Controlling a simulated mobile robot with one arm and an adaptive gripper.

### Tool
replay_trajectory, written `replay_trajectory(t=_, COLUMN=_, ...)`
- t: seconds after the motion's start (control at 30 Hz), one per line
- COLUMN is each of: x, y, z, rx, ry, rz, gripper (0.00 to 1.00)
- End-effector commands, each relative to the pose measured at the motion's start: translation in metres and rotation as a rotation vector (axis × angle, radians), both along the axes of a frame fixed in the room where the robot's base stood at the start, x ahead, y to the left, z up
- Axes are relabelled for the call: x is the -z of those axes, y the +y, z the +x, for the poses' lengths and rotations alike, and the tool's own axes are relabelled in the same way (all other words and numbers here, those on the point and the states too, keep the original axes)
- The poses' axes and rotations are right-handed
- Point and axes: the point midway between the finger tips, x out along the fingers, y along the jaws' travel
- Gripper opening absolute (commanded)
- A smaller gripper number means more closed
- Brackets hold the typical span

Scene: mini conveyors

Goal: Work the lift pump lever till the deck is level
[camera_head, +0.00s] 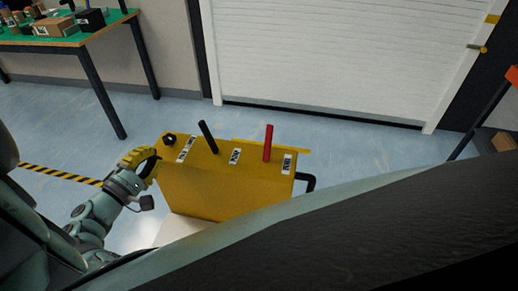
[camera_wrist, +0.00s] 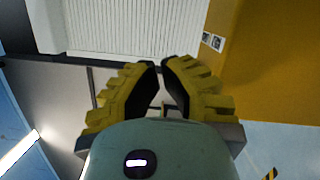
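Which of these is the lift pump lever I cannot tell. My gripper (camera_head: 153,157) is at the box's left end, near the knob and apart from both levers. In the wrist view its yellow fingers (camera_wrist: 161,68) converge almost tip to tip, with nothing held between them. The yellow box (camera_wrist: 270,70) fills that view's upper right. The deck is not clearly visible.
A green-topped table (camera_head: 75,38) with boxes stands at the upper left. A white shutter door (camera_head: 320,55) is behind the box. A black bent bar (camera_head: 310,181) sticks out at the box's right end. Striped floor tape (camera_head: 60,174) lies left. Blue floor is clear behind the box.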

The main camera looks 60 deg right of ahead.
Motion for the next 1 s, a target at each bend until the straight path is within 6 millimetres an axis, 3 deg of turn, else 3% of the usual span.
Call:
replay_trajectory(t=0.27, x=-0.001, y=-0.008, z=0.0, rx=0.004, ry=0.002, rz=0.001, gripper=0.0)
replay_trajectory(t=0.7, x=-0.005, y=-0.08, z=0.01, rx=0.009, ry=0.002, rz=0.002, gripper=0.0)
replay_trajectory(t=0.9, x=-0.006, y=-0.103, z=0.012, rx=0.008, ry=0.003, rz=0.003, gripper=0.0)
replay_trajectory(t=1.0, x=-0.013, y=-0.107, z=-0.001, rx=0.005, ry=0.001, rz=0.004, gripper=0.0)
